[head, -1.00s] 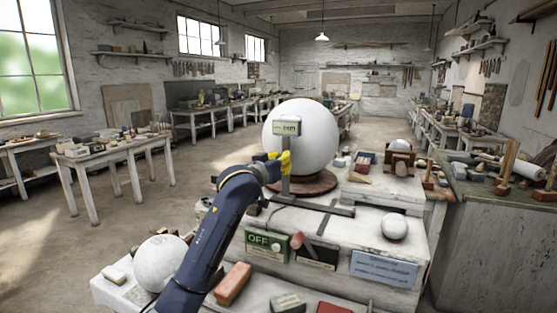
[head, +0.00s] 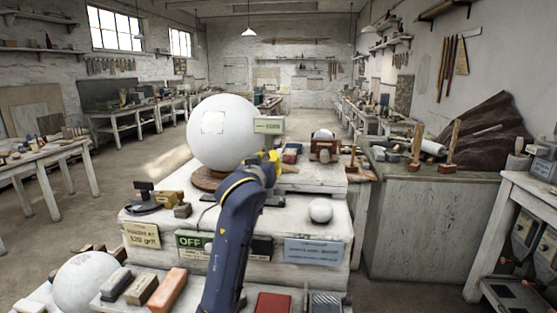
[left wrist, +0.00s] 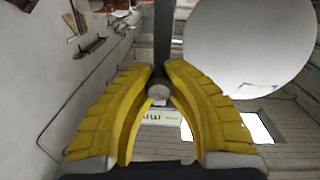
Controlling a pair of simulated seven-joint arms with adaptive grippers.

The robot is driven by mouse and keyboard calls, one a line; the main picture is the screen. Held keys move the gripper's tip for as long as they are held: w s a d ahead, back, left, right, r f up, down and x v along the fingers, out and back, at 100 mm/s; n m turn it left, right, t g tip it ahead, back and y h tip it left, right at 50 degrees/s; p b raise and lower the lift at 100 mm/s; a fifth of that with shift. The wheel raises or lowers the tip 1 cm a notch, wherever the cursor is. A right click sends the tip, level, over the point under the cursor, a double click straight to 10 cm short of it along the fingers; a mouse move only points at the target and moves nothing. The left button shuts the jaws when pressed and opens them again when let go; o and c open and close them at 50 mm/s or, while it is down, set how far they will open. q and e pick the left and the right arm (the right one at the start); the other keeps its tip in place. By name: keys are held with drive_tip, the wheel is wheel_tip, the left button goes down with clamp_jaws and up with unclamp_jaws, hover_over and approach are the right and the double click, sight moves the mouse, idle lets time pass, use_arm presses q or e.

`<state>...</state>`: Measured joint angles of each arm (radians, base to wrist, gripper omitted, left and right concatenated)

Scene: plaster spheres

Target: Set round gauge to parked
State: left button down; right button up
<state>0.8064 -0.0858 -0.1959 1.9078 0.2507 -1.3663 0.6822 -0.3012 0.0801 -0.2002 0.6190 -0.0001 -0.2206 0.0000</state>
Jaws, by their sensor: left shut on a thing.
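The round gauge has a small pale display box (head: 268,125) on a dark post, just right of the large white sphere (head: 222,135) in the head view. Its lower part is hidden behind my left arm. My left gripper (head: 271,160) has yellow fingers and is shut on the gauge. In the left wrist view the fingers (left wrist: 158,85) close around a round grey stub in front of the dark post (left wrist: 163,40). The display box (left wrist: 158,117) shows upside down beyond them. The large sphere (left wrist: 250,45) is at upper right, apart from the fingers. My right gripper is not in view.
A green OFF sign (head: 195,240) and a blue-grey plaque (head: 313,251) are on the bench front. A small sphere (head: 320,210) sits right of my arm. A dark-based stand (head: 144,200) and small blocks stand at left. A wooden cradle (head: 323,150) is behind right.

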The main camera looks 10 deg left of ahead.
use_arm(q)
drive_tip(key=shift+d+f, duration=0.15)
drive_tip(key=shift+d, duration=0.05)
drive_tip(key=c, duration=1.5)
unclamp_jaws()
drive_tip(key=shift+d, duration=0.2)
drive_tip(key=o, duration=0.4)
drive_tip(key=shift+a, duration=0.1)
drive_tip(key=shift+c, duration=0.2)
drive_tip(key=s, duration=1.2)
drive_tip(key=shift+a, duration=0.45)
